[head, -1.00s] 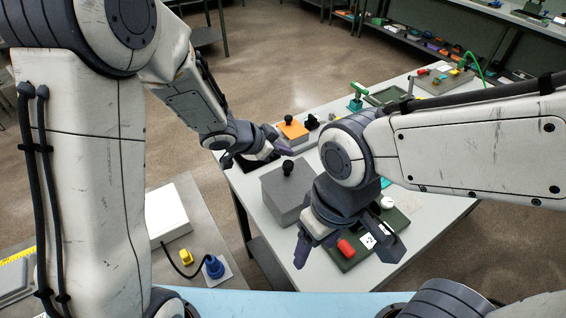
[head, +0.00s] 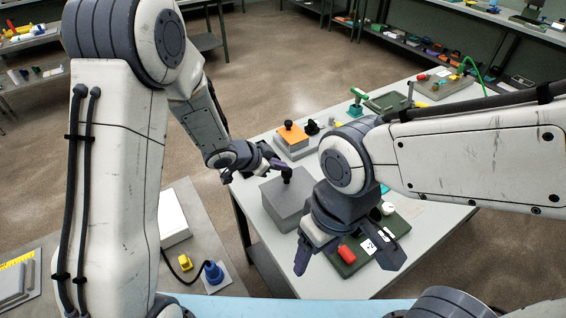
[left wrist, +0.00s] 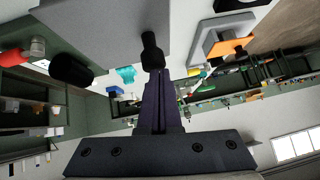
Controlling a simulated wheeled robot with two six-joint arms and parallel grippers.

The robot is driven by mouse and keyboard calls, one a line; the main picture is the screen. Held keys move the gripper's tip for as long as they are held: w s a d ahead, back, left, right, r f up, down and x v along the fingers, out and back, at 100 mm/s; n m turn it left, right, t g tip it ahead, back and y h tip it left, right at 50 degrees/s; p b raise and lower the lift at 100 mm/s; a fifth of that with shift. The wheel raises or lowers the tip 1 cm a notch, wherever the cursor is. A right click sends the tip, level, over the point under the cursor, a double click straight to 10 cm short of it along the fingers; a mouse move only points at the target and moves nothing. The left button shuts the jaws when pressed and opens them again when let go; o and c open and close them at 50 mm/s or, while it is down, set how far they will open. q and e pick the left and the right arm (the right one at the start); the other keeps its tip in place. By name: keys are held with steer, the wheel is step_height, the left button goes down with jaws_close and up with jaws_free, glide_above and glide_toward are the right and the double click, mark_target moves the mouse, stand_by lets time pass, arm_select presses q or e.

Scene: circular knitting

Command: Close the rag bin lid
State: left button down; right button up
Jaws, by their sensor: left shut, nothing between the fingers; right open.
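The grey box with a black knob (head: 287,173) on its flat top, which I take for the rag bin (head: 284,207), stands on the light table. Its grey surface (left wrist: 105,25) and knob (left wrist: 152,48) also show in the left wrist view. I cannot tell whether its lid is fully closed. My left gripper (head: 282,167) is shut and empty, with its fingertips right at the knob; I cannot tell whether they touch. Its fingers (left wrist: 160,85) point at the knob in the wrist view. My right gripper (head: 345,256) is open over the table, right of the bin.
A box with an orange top (head: 292,135) stands behind the bin. A dark green board with a red cylinder (head: 346,253) lies under my right gripper. A green tray (head: 388,102) is farther back. A side bench with a blue plug (head: 213,271) is at lower left.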

stand_by(0.3)
arm_select(q)
steer(key=s+a+r+y+p, duration=0.1)
steer(key=s+a+r+p, duration=0.15)
steer(key=r, duration=0.35)
steer(key=s+a+r+p, duration=0.1)
steer(key=a+r+p, duration=0.15)
steer(key=r, duration=0.25)
steer(key=s+d+n+g+y+b, duration=0.2)
steer(key=s+n+g+y+b, duration=0.2)
steer(key=s, duration=2.2)
steer(key=shift+s+d+n+g+y+b, duration=0.15)
steer(key=shift+s+n+g+y+b, duration=0.2)
steer(key=shift+g+b, duration=0.55)
steer(key=shift+w+f, duration=0.1)
